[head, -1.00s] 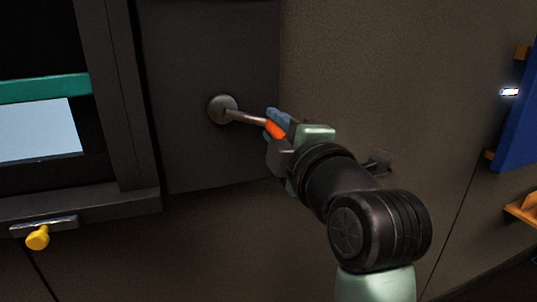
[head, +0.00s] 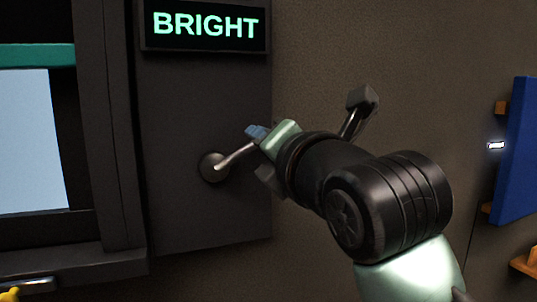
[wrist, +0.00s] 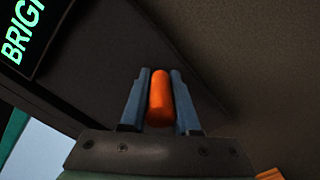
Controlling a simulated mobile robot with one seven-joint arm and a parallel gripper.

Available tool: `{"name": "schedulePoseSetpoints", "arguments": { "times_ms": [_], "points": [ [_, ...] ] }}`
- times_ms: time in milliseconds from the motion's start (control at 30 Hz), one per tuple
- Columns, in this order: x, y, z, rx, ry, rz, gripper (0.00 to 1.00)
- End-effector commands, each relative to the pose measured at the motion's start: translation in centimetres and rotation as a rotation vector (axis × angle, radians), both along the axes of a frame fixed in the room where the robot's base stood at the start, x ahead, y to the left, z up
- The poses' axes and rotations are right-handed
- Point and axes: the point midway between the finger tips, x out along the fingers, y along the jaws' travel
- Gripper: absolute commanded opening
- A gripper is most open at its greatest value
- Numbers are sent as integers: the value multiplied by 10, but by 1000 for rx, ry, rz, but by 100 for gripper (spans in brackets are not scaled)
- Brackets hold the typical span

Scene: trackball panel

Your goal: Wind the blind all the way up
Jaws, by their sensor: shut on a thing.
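The crank has a round hub (head: 213,167) on the dark panel, and its metal arm (head: 238,154) points right and up. My gripper (head: 257,133) is at the crank's outer end. In the wrist view my gripper (wrist: 159,100) has its blue fingers on either side of the orange crank knob (wrist: 159,98), shut on it. The knob is hidden in the head view. The blind's teal bottom bar (head: 35,55) crosses the window at the upper left, with a pale blue pane (head: 30,140) showing below it. The blind's top is out of view.
A lit sign (head: 205,25) above the crank reads BRIGHT. A dark lever (head: 358,105) sticks out of the wall behind my arm. A yellow knob (head: 10,294) is at the lower left edge. A blue panel (head: 515,150) with orange brackets is at the right.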

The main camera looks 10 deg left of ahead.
Motion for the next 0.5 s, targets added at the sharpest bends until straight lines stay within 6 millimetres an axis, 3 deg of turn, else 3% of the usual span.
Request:
{"name": "schedulePoseSetpoints", "arguments": {
  "times_ms": [500],
  "points": [
    [-4, 6, 10, -128, -89, 1, 0]
  ]
}}
